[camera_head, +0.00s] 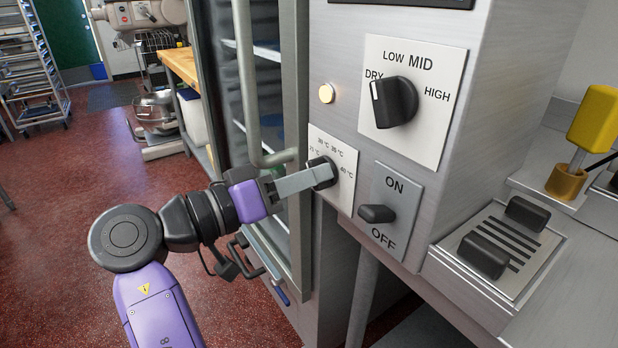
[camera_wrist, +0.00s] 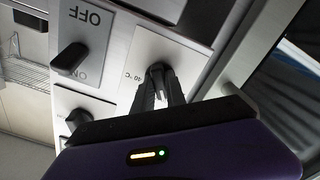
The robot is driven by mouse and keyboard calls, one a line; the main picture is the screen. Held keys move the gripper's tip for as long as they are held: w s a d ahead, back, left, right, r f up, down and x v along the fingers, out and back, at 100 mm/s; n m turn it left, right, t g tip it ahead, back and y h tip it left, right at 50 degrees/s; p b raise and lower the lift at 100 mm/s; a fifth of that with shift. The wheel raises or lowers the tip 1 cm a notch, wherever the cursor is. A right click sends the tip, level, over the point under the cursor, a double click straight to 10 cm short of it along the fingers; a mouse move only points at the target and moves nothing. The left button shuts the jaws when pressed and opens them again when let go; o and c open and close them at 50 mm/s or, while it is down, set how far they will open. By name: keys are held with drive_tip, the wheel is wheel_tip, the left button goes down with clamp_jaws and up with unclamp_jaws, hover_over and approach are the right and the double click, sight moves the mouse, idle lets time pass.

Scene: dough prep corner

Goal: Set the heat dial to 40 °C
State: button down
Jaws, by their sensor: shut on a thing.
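The heat dial (camera_head: 322,171) is a black knob on a white plate (camera_head: 343,195) printed with temperatures, with 40 °C at its right side. My gripper (camera_head: 312,177) reaches it from the left, and its fingers are shut on the knob. In the wrist view the fingertips (camera_wrist: 160,80) close around the dark knob (camera_wrist: 157,68), on the plate (camera_wrist: 150,50) where one temperature label shows. The fingers cover much of the knob, so I cannot tell where its pointer stands.
Above is the DRY/LOW/MID/HIGH dial (camera_head: 394,102), its white mark near DRY. An ON/OFF switch (camera_head: 377,213) sits close at the lower right. A round lit button (camera_head: 326,93) is above. A glass door with a grey handle (camera_head: 252,100) stands close behind my gripper.

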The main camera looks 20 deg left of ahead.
drive_tip(key=shift+f+b, duration=0.2)
drive_tip(key=shift+b, duration=0.25)
drive_tip(key=shift+m+b, duration=1.3)
drive_tip(key=shift+b, duration=0.5)
drive_tip(key=shift+r+m+b, duration=0.15)
drive_tip(key=shift+m+b, duration=0.25)
drive_tip(key=shift+b, duration=0.05)
drive_tip(key=shift+m+b, duration=0.4)
drive_tip(key=shift+b, duration=0.25)
drive_tip(key=shift+m+b, duration=1.4)
drive_tip(key=shift+b, duration=0.4)
drive_tip(key=shift+m+b, duration=0.3)
drive_tip(key=shift+b, duration=0.35)
drive_tip(key=shift+m+b, duration=1)
drive_tip(key=shift+b, duration=0.15)
drive_tip(key=shift+a+m, duration=0.1)
drive_tip(key=shift+m, duration=0.3)
drive_tip(key=shift+b, duration=0.35)
